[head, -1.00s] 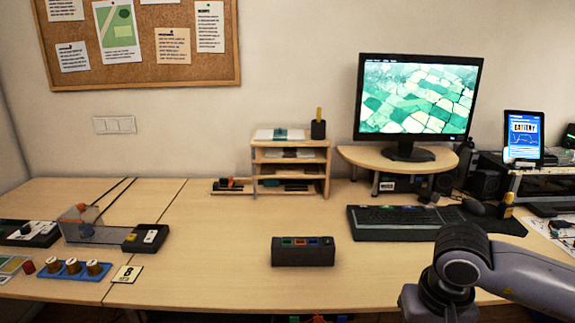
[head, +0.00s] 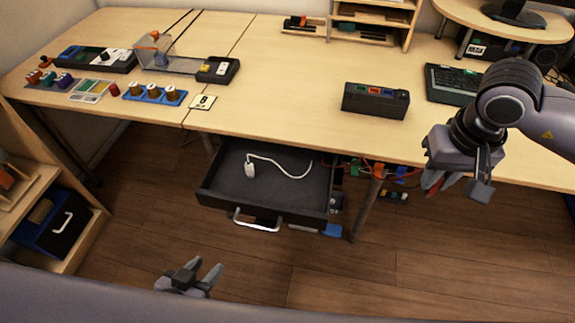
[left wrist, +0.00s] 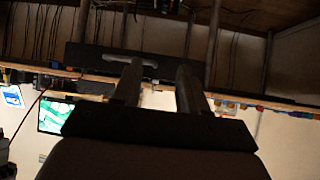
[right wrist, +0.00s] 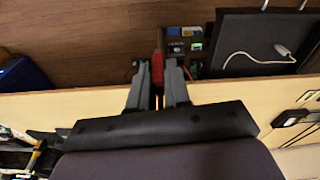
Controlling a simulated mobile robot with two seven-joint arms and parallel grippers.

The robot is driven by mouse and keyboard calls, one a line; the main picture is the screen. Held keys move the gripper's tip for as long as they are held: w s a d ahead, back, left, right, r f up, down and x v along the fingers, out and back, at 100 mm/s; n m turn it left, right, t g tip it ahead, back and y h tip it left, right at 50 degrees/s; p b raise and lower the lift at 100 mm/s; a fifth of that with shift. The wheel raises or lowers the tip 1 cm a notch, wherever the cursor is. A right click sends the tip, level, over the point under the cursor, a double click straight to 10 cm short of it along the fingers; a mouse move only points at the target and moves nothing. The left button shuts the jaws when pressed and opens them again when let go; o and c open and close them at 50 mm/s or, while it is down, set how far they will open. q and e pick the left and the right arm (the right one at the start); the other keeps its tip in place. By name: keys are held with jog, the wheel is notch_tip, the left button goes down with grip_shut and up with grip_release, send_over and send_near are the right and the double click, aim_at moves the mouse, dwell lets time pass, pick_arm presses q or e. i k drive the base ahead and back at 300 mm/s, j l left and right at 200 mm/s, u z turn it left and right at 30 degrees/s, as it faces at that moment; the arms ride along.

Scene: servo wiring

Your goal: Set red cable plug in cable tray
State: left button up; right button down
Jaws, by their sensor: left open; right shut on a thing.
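My right gripper (head: 462,185) is in front of the desk's front edge, at the right. It is shut on a red plug (right wrist: 158,68), which shows between its fingers in the right wrist view; its red body (head: 431,180) is partly hidden by the gripper in the head view. Colored plugs and red cable (head: 379,168) hang under the desk edge, left of this gripper. I cannot clearly make out the cable tray among them. My left gripper (head: 205,274) is open and empty, low in front of the desk; its fingers (left wrist: 160,85) also show in the left wrist view.
An open dark drawer (head: 222,190) holds a white cable with a plug (head: 250,170). Its handle (head: 256,222) faces my left gripper. A desk leg (head: 365,212) stands right of it. A black box (head: 375,101) with colored ports sits on the desk (head: 290,95).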

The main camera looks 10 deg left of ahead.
aim_at(285, 183)
jog(key=j+u, duration=0.4)
jog(key=i+j+u, duration=0.15)
jog(key=u, duration=0.25)
